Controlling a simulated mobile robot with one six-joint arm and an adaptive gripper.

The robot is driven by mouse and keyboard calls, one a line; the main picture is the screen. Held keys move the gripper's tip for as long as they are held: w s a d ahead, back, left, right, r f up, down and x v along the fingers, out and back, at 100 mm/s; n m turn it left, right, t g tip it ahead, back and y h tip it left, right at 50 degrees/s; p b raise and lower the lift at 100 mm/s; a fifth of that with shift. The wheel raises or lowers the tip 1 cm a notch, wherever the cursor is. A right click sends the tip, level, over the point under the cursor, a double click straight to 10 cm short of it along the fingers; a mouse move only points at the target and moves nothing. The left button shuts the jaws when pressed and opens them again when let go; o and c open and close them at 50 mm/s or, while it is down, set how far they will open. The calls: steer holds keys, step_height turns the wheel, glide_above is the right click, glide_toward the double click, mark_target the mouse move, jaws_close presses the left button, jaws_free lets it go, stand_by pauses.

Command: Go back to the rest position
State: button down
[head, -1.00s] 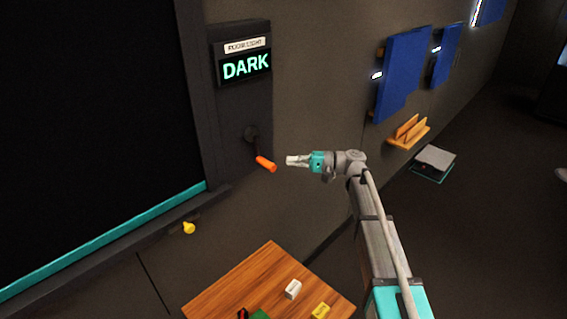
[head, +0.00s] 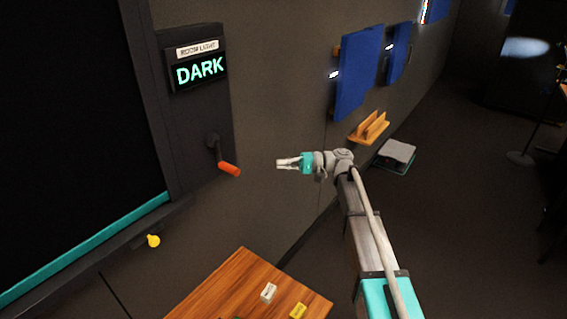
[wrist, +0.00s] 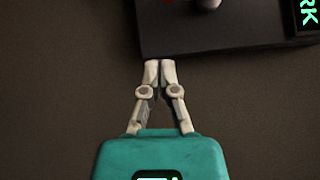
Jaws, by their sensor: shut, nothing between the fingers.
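My gripper (head: 279,164) is at the end of my arm, held out in front of the wall to the right of the crank with the orange handle (head: 229,169). A clear gap lies between them. In the wrist view my gripper (wrist: 160,64) has its two pale fingertips together with nothing between them. The dark panel (wrist: 225,38) that carries the crank lies beyond the fingertips there. The crank handle hangs from the panel under a display (head: 199,71) that reads DARK, below a ROOM LIGHT label.
A wooden table (head: 225,290) with a white block (head: 268,292) and a yellow block (head: 298,311) stands below. A yellow knob (head: 153,241) sits under the black board. Blue panels (head: 358,75) and a wooden holder (head: 369,130) are on the wall.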

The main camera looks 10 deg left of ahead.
steer(key=s+d+f+m+t+h+p, duration=0.1)
steer(key=s+d+h, duration=0.4)
steer(key=d, duration=0.7)
steer(key=s+d+f+m+t+h+p, duration=0.1)
steer(key=s+d+f+t+h+p, duration=0.3)
steer(key=d, duration=0.8)
steer(key=s+d+f+m+t+h+p, duration=0.1)
steer(key=s+d+f+h+p, duration=0.3)
steer(key=s+d+h, duration=0.4)
steer(key=s+d+t+p, duration=0.1)
steer(key=d, duration=0.3)
steer(key=shift+d+f+m, duration=0.15)
steer(key=shift+d+m, duration=0.2)
steer(key=shift+m, duration=0.05)
